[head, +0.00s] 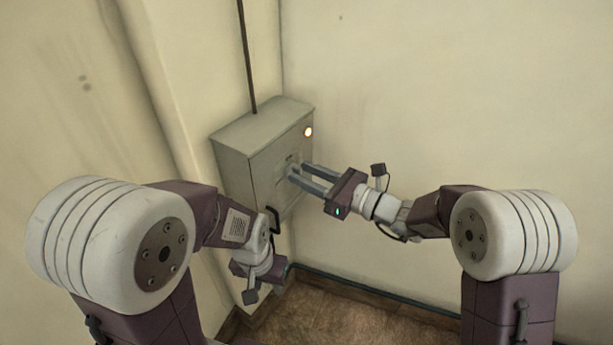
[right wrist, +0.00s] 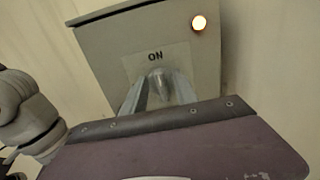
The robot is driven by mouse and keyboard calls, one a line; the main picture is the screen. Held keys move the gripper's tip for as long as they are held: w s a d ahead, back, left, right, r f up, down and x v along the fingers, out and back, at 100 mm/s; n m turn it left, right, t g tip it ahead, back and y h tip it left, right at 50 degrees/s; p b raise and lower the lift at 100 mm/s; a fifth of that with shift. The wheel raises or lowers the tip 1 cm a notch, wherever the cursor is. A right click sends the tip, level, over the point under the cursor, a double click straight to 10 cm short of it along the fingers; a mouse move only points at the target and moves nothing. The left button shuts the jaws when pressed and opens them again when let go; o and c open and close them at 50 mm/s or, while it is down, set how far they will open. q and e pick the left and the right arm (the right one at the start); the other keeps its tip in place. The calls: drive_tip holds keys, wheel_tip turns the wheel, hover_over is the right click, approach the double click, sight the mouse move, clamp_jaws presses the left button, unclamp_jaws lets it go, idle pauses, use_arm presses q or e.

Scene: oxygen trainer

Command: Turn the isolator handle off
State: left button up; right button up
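The grey isolator box (head: 240,160) is mounted in the wall corner, with a lit lamp (head: 308,132) near its upper right. A pale grey handle (head: 291,170) stands out from its front; it also shows in the right wrist view (right wrist: 157,82), below a label (right wrist: 155,58) reading ON. My right gripper (head: 297,172) points at the box front. Its two fingers are apart, one on each side of the handle; contact with the handle is not clear. My left gripper (head: 262,276) is low, below the box, with its fingers hidden.
A dark conduit (head: 246,55) runs up from the box top. A pale vertical pipe (head: 165,90) runs along the left wall. The wall right of the box is bare.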

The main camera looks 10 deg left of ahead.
clamp_jaws()
drive_tip(key=shift+f+n+b, duration=0.15)
drive_tip(key=shift+n+b, duration=0.15)
drive_tip(key=shift+b, duration=0.35)
drive_tip(key=shift+s+a+f+n+b, duration=0.1)
drive_tip(key=shift+s+f+n+b, duration=0.1)
drive_tip(key=shift+n+b, duration=3.4)
drive_tip(key=shift+s+a+f+n+b, duration=0.1)
drive_tip(key=shift+s+f+n+b, duration=0.15)
drive_tip(key=shift+n+b, duration=3.35)
drive_tip(key=shift+s+f+n+b, duration=0.2)
drive_tip(key=shift+n+b, duration=1.3)
drive_tip(key=shift+b, duration=4.1)
drive_tip(key=shift+r, duration=0.1)
